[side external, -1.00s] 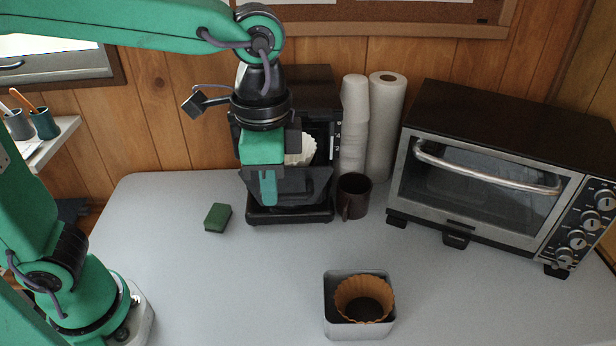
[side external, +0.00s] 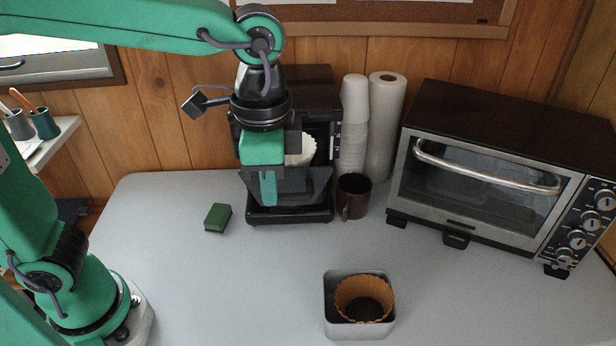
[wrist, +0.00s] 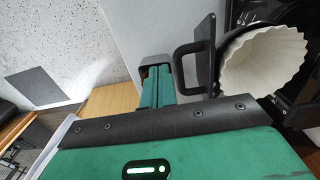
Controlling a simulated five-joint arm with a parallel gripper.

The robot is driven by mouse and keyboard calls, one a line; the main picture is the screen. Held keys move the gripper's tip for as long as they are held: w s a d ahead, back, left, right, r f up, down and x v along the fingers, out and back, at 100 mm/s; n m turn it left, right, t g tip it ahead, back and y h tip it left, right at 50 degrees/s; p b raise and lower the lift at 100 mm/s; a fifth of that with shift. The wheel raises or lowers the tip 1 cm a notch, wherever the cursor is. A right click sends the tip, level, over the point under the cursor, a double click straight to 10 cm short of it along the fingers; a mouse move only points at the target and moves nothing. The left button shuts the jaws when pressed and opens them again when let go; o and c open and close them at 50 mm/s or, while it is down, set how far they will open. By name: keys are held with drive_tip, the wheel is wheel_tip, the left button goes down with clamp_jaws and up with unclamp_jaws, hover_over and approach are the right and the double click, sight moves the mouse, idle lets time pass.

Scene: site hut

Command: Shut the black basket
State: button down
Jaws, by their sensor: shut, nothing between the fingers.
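The black basket (side external: 311,186) juts out from the front of the black coffee maker (side external: 320,84), with a white fluted paper filter (side external: 301,150) standing in it. In the wrist view the filter (wrist: 262,65) is seen from above, beside the basket's flat front plate and black loop handle (wrist: 181,72). My green gripper (side external: 268,200) points down in front of the basket, shut and empty. In the wrist view its fingers (wrist: 156,84) are just beside the handle; I cannot tell whether they touch it. My gripper hides part of the basket in the side view.
A dark mug (side external: 354,196) stands right of the coffee maker, before stacked white cups (side external: 354,120) and a paper roll (side external: 386,125). A toaster oven (side external: 490,180) is at right.

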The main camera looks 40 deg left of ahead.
drive_tip(key=shift+f, duration=0.1)
drive_tip(key=shift+f, duration=1.35)
drive_tip(key=shift+w+a, duration=0.1)
